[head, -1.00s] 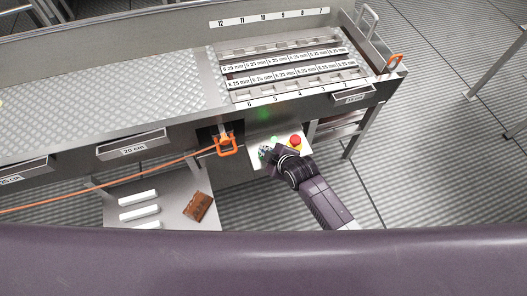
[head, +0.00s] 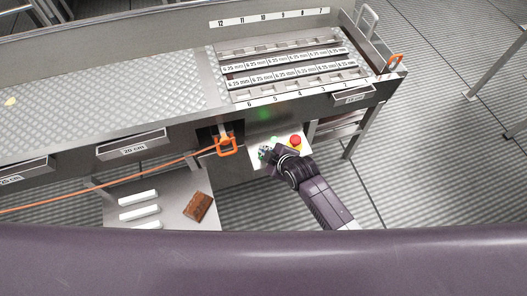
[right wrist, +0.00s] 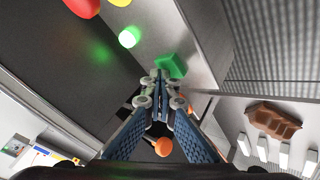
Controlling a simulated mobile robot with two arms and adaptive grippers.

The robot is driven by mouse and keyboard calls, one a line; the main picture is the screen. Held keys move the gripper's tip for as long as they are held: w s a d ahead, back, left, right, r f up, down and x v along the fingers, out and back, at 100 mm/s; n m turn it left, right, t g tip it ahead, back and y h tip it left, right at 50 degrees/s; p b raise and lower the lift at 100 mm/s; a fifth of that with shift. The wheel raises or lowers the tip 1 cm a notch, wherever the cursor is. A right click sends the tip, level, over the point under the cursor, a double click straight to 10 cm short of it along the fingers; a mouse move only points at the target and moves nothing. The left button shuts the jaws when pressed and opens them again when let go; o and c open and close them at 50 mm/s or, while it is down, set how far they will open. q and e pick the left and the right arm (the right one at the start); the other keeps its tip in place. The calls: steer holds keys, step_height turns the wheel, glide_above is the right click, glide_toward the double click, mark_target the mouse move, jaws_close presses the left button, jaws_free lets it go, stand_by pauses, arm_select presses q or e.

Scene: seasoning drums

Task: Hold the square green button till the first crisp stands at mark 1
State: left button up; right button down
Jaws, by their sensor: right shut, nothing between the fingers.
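The square green button (right wrist: 174,64) is on the control panel (head: 255,160). In the right wrist view my right gripper (right wrist: 160,80) is shut and empty, its fingertips at the button's near edge and covering part of it. They look to be touching it; how far it is pressed I cannot tell. In the head view the right gripper (head: 265,153) hides most of the button. A small yellow crisp (head: 10,101) lies on the metal conveyor (head: 130,85) at the far left. My left gripper is not in view.
A round green light (right wrist: 129,37) glows beside the square button, with a red button (head: 295,141) and a yellow one (right wrist: 120,2) farther along. An orange handle (head: 227,146) and cord are left of the panel. A brown object (head: 198,206) and white bars lie on a lower shelf.

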stand_by(0.9)
steer(key=shift+r+p, duration=0.95)
steer(key=shift+p, duration=0.15)
step_height(320, 180, up, 5)
steer(key=p, duration=0.5)
steer(key=shift+f, duration=0.1)
